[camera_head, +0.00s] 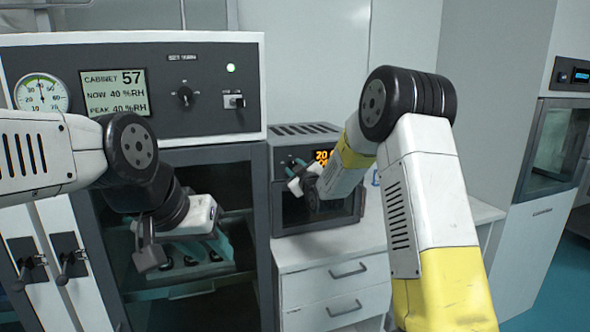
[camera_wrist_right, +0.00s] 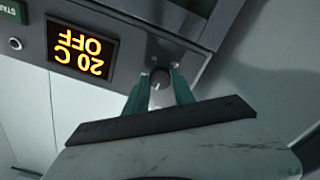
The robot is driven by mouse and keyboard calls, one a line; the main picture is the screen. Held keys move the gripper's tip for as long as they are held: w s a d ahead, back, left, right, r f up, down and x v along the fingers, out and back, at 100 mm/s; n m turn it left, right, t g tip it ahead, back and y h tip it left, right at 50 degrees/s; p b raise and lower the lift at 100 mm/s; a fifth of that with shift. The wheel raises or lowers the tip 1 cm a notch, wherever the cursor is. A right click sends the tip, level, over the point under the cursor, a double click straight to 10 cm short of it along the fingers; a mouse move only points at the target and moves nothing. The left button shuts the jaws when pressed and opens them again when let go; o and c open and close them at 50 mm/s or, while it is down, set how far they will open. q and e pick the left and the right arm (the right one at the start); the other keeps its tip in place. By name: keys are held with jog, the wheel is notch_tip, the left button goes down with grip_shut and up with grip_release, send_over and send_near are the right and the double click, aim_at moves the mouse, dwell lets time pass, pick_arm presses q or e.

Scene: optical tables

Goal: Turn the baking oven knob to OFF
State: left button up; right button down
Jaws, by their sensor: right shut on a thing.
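The baking oven (camera_head: 318,213) is a small dark box on the white counter, with an orange lit display partly hidden by my right arm. In the right wrist view the display (camera_wrist_right: 83,52) appears upside down and reads 20 C and OFF. The round oven knob (camera_wrist_right: 160,78) sits beside it on the grey panel. My right gripper (camera_head: 292,170) is at the oven's front; its teal fingertips (camera_wrist_right: 160,90) are on both sides of the knob, shut on it. My left gripper (camera_head: 212,250) hangs before the dark cabinet at left; its opening is unclear.
A humidity cabinet (camera_head: 150,60) with a gauge, a display, a knob and a switch stands at left. White drawers (camera_head: 335,290) lie under the counter. Another glass-doored unit (camera_head: 555,150) stands at far right. Some bare counter (camera_head: 380,225) shows beside the oven.

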jog(key=shift+f, duration=0.2)
jog(key=c, duration=1.1)
grip_release()
jog(key=shift+r, duration=0.1)
jog(key=shift+o, duration=0.2)
jog(key=v, duration=0.8)
